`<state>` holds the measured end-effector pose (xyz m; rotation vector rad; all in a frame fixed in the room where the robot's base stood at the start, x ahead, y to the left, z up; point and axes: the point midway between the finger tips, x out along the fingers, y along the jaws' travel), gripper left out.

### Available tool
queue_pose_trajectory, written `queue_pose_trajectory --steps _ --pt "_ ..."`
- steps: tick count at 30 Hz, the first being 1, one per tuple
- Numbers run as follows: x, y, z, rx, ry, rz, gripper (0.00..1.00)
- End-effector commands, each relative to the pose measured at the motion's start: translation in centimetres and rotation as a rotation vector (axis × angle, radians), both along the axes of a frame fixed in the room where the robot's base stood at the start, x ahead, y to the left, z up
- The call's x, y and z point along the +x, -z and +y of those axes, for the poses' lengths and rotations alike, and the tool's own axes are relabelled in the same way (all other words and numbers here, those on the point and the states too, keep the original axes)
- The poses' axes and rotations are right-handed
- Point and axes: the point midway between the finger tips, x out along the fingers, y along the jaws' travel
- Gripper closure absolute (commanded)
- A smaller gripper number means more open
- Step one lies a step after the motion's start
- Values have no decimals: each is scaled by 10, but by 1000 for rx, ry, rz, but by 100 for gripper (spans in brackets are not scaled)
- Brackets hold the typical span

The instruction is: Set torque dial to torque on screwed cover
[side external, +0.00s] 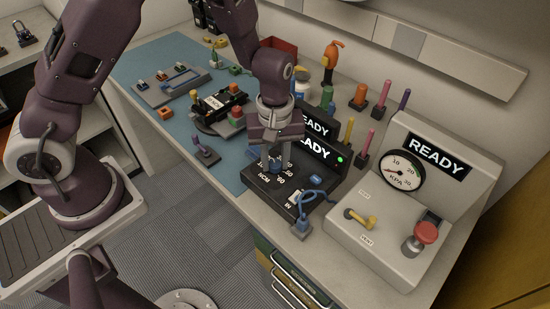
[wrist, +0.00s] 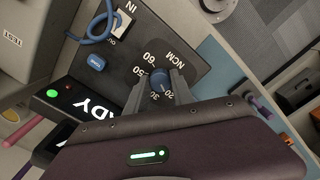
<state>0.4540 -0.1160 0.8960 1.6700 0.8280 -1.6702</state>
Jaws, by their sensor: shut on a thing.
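The torque dial is a blue knob (wrist: 159,80) on a black panel (wrist: 195,38) marked NCM, with white numbers such as 20, 50 and 60 around it. My gripper (wrist: 159,90) is shut on the knob, one finger on each side. In the side view my gripper (side external: 272,163) points down onto the black tool station (side external: 262,188), and its fingers mostly hide the dial. The exact pointer setting is hard to read. A dark unit with a white label (side external: 214,102) stands on the blue mat; I cannot read a torque on it.
A blue cable (side external: 316,193) loops at the station's front right. A grey READY box (side external: 383,240) with a gauge (side external: 400,170), yellow lever (side external: 361,218) and red button (side external: 426,232) stands to the right. Upright coloured pegs and tools crowd behind. The blue mat (side external: 150,60) has bare areas.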

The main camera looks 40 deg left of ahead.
Motion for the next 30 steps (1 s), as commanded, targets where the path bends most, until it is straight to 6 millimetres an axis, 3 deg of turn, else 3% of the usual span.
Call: queue_pose_trajectory --steps 20,21,24,30 --pt "1 -1 -1 -1 -62 -3 100" --pt "1 -1 -1 -1 -62 -3 70" --pt "1 -1 -1 -1 -61 -2 50" --pt "0 0 0 -1 -61 -1 50"
